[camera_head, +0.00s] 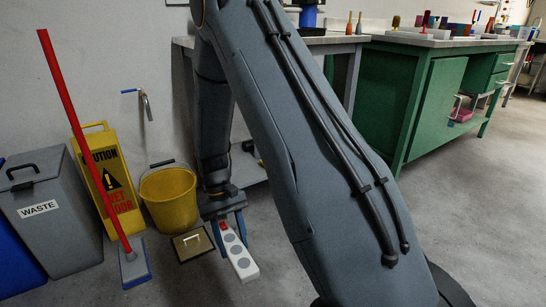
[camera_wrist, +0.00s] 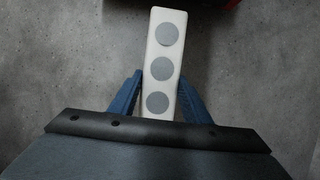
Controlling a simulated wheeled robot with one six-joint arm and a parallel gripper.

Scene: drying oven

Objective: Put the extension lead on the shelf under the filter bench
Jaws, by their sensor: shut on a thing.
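The extension lead (camera_head: 240,259) is a white block with several round grey sockets and a red spot at its near-gripper end. It also shows in the wrist view (camera_wrist: 164,50), pointing away from the palm. My gripper (camera_head: 231,238) has its blue fingers on either side of the block and is shut on it, also seen in the wrist view (camera_wrist: 161,97). The lead is held over the grey floor; its height is hard to tell. The grey bench (camera_head: 330,40) behind my arm has a low shelf (camera_head: 245,165), mostly hidden by my arm.
A yellow bucket (camera_head: 168,200), a caution sign (camera_head: 112,180), a red-handled mop (camera_head: 85,150) and a grey waste bin (camera_head: 55,225) stand at left. A floor hatch (camera_head: 193,244) lies beside my gripper. A green cabinet (camera_head: 410,100) stands right. Floor at right is clear.

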